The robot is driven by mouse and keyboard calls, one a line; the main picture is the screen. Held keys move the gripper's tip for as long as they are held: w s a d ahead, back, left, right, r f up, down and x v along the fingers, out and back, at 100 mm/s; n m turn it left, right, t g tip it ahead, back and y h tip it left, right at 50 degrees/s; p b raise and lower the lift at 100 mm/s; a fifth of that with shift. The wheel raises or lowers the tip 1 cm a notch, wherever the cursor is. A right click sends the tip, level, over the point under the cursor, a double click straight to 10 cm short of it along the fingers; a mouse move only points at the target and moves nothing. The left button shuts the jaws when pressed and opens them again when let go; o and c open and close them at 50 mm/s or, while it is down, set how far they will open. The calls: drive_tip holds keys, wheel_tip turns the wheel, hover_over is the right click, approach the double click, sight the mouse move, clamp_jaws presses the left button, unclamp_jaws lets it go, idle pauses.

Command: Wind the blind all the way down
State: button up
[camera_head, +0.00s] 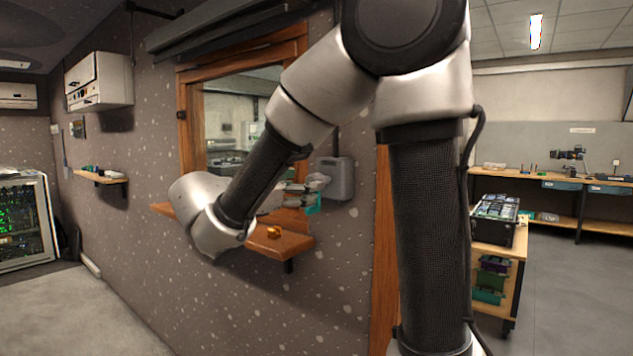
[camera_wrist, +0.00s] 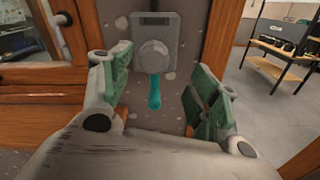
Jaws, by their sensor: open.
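A grey winder box (camera_head: 336,177) is fixed to the speckled wall right of the wood-framed window. In the wrist view the winder box (camera_wrist: 154,38) has a dark slot on top and a round grey hub (camera_wrist: 153,56). A teal crank handle (camera_wrist: 154,92) hangs down from the hub; it also shows in the head view (camera_head: 314,204). My gripper (camera_wrist: 158,88) is open, its green-padded fingers on either side of the handle, with gaps visible. A long dark housing (camera_head: 235,25), apparently the blind's, runs above the window; the glass (camera_head: 230,112) looks uncovered.
A shelf (camera_head: 102,177) and white cabinet (camera_head: 98,81) are on the wall at left. A wooden cart (camera_head: 497,262) stands right. The floor at left is clear.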

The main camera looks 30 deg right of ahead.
sight(318, 193)
drive_tip(key=x, duration=0.7)
drive_tip(key=shift+w+d+r, duration=0.1)
drive_tip(key=shift+w+r, duration=0.25)
drive_tip(key=shift+w, duration=0.1)
clamp_jaws()
